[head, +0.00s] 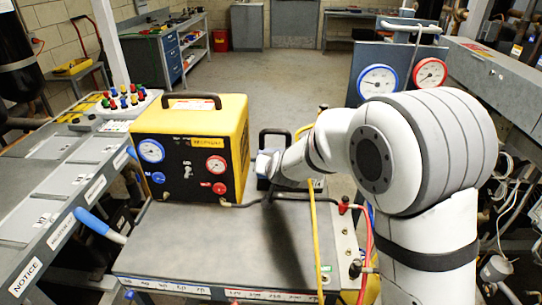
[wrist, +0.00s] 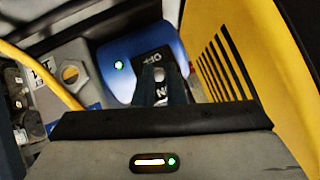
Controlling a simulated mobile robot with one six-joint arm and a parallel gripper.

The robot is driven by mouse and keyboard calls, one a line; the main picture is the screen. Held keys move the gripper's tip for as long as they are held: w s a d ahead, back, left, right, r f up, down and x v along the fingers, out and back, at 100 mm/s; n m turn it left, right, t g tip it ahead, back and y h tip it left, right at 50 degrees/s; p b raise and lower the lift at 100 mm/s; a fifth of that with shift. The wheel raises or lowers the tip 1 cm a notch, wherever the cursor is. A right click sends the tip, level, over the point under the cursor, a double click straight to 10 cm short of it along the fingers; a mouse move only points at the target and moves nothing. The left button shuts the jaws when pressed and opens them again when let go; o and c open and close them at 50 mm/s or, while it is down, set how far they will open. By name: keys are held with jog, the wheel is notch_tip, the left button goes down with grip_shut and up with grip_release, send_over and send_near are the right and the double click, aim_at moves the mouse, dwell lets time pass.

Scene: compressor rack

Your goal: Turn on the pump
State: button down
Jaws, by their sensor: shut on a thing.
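The blue pump (wrist: 120,58) shows in the wrist view, with a green light lit on its face. Its black switch plate (wrist: 153,57) reads OFF on one side and, partly covered, what seems to be ON on the other. My gripper (wrist: 155,78) is at this plate, its dark fingers shut on the small switch (wrist: 157,72) in the middle. The fingers hide part of the switch, so its position is unclear.
The yellow unit's slotted side (wrist: 222,65) stands close to the right of my gripper in the wrist view. A yellow hose (wrist: 40,75) runs on the left. Hoses also cross the grey cart top (head: 200,245). A blue gauge panel (head: 400,60) stands behind my arm.

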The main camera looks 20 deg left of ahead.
jog(key=r+g+p, duration=0.1)
jog(key=p, duration=0.2)
jog(key=shift+w, duration=0.15)
jog(key=shift+p, duration=0.5)
jog(key=shift+f+g+h+p, duration=0.2)
jog(key=shift+g+h+p, duration=0.15)
jog(key=shift+p, duration=0.2)
jog(key=c, duration=1.8)
grip_release()
jog(key=shift+w, duration=0.1)
jog(key=p+v, duration=0.2)
jog(key=v, duration=0.5)
jog(key=shift+s+d+r+p, duration=0.2)
jog(key=shift+d+r+p, duration=0.05)
jog(key=shift+p, duration=0.1)
